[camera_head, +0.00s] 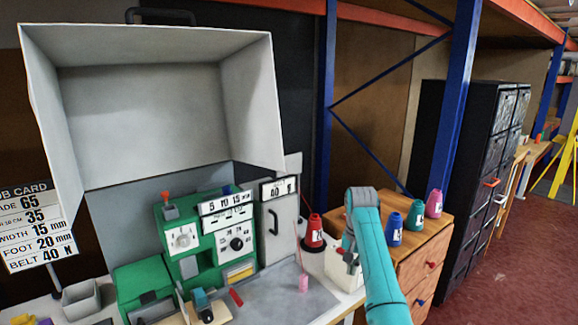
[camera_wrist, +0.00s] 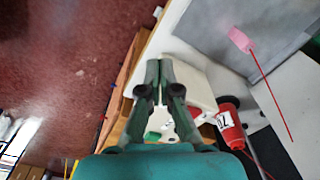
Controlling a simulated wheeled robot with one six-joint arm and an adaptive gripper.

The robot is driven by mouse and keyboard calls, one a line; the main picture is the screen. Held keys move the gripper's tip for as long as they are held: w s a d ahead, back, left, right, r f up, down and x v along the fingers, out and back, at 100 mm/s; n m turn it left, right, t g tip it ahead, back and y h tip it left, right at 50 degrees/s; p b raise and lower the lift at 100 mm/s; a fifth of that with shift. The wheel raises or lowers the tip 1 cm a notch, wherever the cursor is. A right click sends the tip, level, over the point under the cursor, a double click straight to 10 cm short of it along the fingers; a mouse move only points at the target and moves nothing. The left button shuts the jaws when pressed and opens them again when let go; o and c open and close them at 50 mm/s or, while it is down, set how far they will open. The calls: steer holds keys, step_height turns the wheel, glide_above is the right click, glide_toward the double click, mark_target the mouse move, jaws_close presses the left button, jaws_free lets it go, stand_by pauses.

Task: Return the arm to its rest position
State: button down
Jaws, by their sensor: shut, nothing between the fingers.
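My teal arm (camera_head: 378,265) reaches up from the lower right of the head view and bends over at its top. My gripper (camera_head: 348,258) hangs at the bench's right end, over or beside a white box (camera_head: 338,272); I cannot tell if it touches it. In the wrist view the two dark green fingers of my gripper (camera_wrist: 160,66) meet at their tips, shut and empty. The white box (camera_wrist: 195,88) lies behind them there, with small green and red bits near the finger bases.
A wooden drawer unit (camera_head: 425,265) with blue, teal and pink cones is close on the right. A green machine (camera_head: 205,235) stands further left. Red floor (camera_head: 500,270) is open at right.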

steer(key=s+f+t, duration=0.1)
steer(key=s+f, duration=0.2)
steer(key=f, duration=0.5)
steer(key=s+f+n+t, duration=0.1)
steer(key=s+f, duration=0.2)
steer(key=f, duration=0.6)
steer(key=s+f+t, duration=0.1)
steer(key=s+f, duration=0.3)
steer(key=f, duration=0.4)
steer(key=s+f+n+t, duration=0.1)
steer(key=s+f+t, duration=0.1)
steer(key=s+f, duration=0.55)
steer(key=s+f+t, duration=0.2)
steer(key=s+f, duration=0.2)
steer(key=s, duration=0.7)
steer(key=s+r+n+t, duration=0.15)
steer(key=s+r, duration=0.25)
steer(key=s, duration=0.8)
steer(key=s+r+t, duration=0.2)
steer(key=s+r, duration=0.2)
steer(key=s, duration=0.8)
steer(key=s+r+t, duration=0.2)
steer(key=s+r, duration=0.5)
steer(key=r, duration=0.3)
steer(key=s+r+n+t, duration=0.1)
steer(key=s+r+t, duration=0.1)
steer(key=s+r, duration=0.5)
step_height(320, 180, up, 4)
steer(key=shift+r, duration=0.25)
